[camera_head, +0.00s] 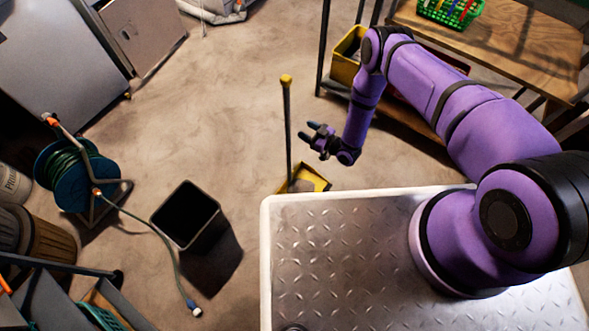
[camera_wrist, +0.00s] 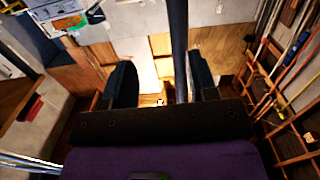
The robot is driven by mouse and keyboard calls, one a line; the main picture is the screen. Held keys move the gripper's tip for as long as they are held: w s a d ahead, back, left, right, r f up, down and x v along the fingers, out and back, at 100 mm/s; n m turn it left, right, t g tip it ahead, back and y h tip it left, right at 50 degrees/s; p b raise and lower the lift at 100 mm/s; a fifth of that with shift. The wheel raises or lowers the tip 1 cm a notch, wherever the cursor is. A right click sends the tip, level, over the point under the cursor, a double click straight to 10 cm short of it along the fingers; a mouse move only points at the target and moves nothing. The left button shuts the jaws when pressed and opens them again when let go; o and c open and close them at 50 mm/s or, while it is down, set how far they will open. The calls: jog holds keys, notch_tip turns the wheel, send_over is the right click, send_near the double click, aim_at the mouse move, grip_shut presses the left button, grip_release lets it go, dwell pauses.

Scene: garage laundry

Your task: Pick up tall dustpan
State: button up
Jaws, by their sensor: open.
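The tall dustpan stands upright on the floor. Its thin dark handle (camera_head: 287,125) has a yellow knob on top, and its yellow pan (camera_head: 313,180) sits at the bottom near my base's edge. My gripper (camera_head: 308,131) is open and empty, pointing left at the handle around mid-height. In the head view the fingertips are just right of the handle, with a small gap. In the wrist view the handle (camera_wrist: 178,45) runs vertically between the two fingers (camera_wrist: 160,80), closer to the right one. Its lower part is hidden behind the gripper.
A black open bin (camera_head: 187,215) and a green hose reel (camera_head: 75,172) stand to the left, with a loose hose across the floor. A wooden table (camera_head: 520,45) with a green basket and a yellow crate (camera_head: 345,65) are at upper right. The middle floor is clear.

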aim_at(290, 130)
jog(key=w+a, duration=0.1)
jog(key=a, duration=0.1)
jog(key=w+a+f, duration=0.1)
jog(key=a, duration=0.2)
jog(key=w+a+f, duration=0.1)
jog(key=a, duration=0.2)
jog(key=shift+w+a+f, duration=0.1)
jog(key=shift+w+a, duration=0.1)
jog(key=shift+w, duration=0.05)
grip_shut()
dwell(0.4)
